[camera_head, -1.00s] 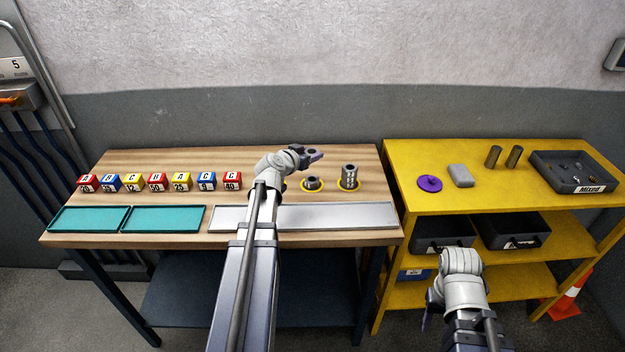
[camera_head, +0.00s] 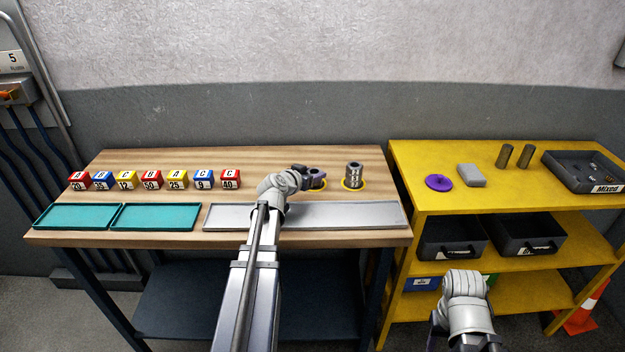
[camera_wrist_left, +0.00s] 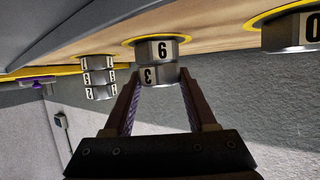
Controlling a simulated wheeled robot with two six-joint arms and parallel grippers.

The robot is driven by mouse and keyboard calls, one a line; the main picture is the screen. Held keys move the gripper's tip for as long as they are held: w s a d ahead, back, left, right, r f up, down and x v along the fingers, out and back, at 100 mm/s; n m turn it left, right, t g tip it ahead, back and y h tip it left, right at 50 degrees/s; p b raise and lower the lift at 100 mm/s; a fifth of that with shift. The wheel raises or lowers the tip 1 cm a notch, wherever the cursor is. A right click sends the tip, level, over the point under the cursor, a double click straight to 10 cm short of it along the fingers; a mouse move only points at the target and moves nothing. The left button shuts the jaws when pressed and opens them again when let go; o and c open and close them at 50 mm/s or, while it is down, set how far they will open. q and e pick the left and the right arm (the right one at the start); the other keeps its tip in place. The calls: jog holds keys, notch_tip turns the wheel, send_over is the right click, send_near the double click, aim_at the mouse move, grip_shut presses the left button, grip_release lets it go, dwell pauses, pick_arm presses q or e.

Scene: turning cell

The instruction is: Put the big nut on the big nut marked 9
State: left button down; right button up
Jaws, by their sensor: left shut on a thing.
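My left gripper (camera_head: 316,177) is shut on a grey big nut (camera_wrist_left: 157,75) marked 3, held between its fingertips. In the left wrist view, which shows the scene upside down, this nut is against or very close to the big nut marked 9 (camera_wrist_left: 162,50), which sits on a yellow ring on the table. The two look roughly lined up; I cannot tell whether they touch. In the head view my gripper covers most of the lower nut. My right gripper (camera_head: 433,331) hangs low before the yellow shelf, too little shown to tell its jaws.
A stack of nuts (camera_head: 354,175) stands on a yellow ring just to the right. Another nut (camera_wrist_left: 292,32) shows in the left wrist view. A grey tray (camera_head: 360,214) and two teal trays (camera_head: 152,217) line the front of the wooden table (camera_head: 130,160). Several lettered blocks stand behind the teal trays.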

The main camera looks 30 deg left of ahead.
pick_arm(q)
jog(key=shift+r, duration=0.1)
jog(key=shift+c, duration=1)
grip_release()
jog(key=shift+r, duration=0.15)
jog(key=p+v, duration=0.4)
jog(key=v, duration=0.8)
jog(key=shift+p, duration=0.35)
